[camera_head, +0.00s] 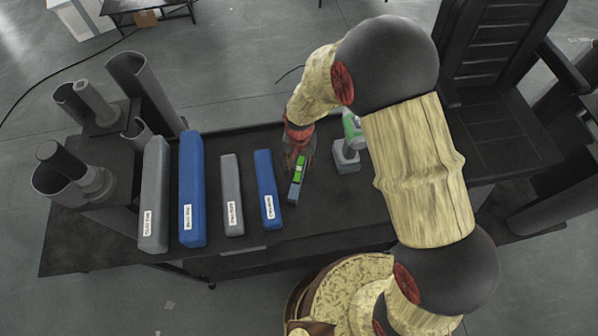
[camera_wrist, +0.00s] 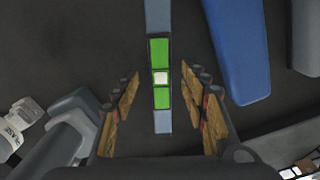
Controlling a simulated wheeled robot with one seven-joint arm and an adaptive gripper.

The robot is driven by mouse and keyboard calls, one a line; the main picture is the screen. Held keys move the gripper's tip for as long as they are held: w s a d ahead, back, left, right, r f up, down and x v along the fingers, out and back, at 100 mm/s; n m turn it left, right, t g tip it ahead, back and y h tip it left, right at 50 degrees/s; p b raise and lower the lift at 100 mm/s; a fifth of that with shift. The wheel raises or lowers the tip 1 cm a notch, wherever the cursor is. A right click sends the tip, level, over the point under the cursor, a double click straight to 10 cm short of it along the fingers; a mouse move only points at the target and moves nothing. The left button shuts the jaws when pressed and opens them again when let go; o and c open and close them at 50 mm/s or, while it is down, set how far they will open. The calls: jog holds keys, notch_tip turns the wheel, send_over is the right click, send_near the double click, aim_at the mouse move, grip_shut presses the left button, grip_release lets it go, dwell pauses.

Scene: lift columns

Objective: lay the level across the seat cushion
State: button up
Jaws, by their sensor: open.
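The level is a slim blue-grey bar with green sections and a pale middle. It lies on the dark bench (camera_head: 330,195) in the head view (camera_head: 294,193). In the wrist view, the level (camera_wrist: 162,122) runs lengthwise between the fingers. My gripper (camera_head: 300,158) is over the level's far part; in the wrist view its fingers (camera_wrist: 160,88) are spread on both sides with gaps to the bar, holding nothing. The chair's dark seat cushion (camera_head: 505,140) is at the right, below the backrest. My arm hides part of the level and the ground between bench and chair.
A green-and-grey drill (camera_head: 347,150) stands close right of the level. A short blue lift column (camera_head: 265,185) lies close left, with a short grey one (camera_head: 231,190), a long blue one (camera_head: 192,185) and a long grey one (camera_head: 154,190) beyond. Upright tubes (camera_head: 75,180) crowd the bench's left end.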

aim_at(299, 169)
notch_tip(299, 169, down, 3)
jog(key=shift+f, duration=0.1)
jog(key=c, duration=0.3)
jog(key=c, duration=0.8)
grip_shut()
